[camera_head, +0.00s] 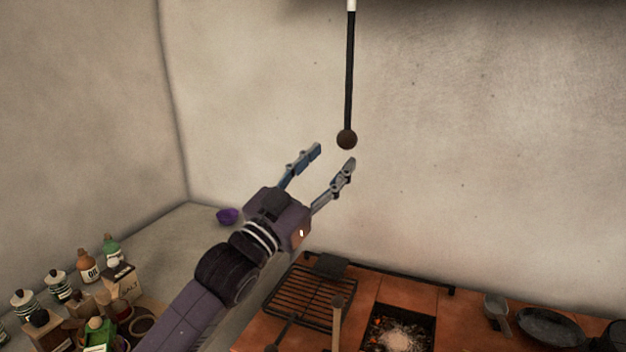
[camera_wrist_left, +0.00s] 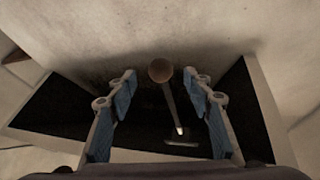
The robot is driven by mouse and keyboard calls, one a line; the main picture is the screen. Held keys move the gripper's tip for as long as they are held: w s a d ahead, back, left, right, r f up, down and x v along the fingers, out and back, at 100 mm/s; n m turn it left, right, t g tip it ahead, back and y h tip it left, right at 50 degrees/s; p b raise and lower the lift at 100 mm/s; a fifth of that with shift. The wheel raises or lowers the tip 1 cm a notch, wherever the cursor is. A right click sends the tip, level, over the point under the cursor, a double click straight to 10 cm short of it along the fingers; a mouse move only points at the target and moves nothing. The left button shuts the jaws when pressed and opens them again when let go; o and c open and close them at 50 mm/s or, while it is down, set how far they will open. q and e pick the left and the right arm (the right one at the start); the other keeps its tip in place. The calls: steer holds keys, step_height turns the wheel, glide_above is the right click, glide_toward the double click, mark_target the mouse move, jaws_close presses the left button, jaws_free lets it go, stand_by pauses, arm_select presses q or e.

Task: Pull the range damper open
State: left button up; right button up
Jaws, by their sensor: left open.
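The range damper pull is a dark rod (camera_head: 349,75) with a brown ball knob (camera_head: 347,139) at its lower end, hanging from above in the head view. My left gripper (camera_head: 334,156) is open, its fingers pointing up and right just below and left of the knob. In the left wrist view, the knob (camera_wrist_left: 160,70) and its rod (camera_wrist_left: 171,104) show in the gap between the two open fingers (camera_wrist_left: 163,88). No contact between fingers and knob is visible. My right gripper is not in view.
Below stands the brick range with a grill grate (camera_head: 312,292), an open fire hole (camera_head: 398,330) and a dark pan (camera_head: 550,327). Bottles and jars (camera_head: 88,266) crowd the lower left. A purple bowl (camera_head: 227,216) sits by the wall. Air around the knob is clear.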

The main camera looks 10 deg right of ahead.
arm_select(q)
steer(key=v, duration=0.5)
steer(key=shift+s, duration=0.1)
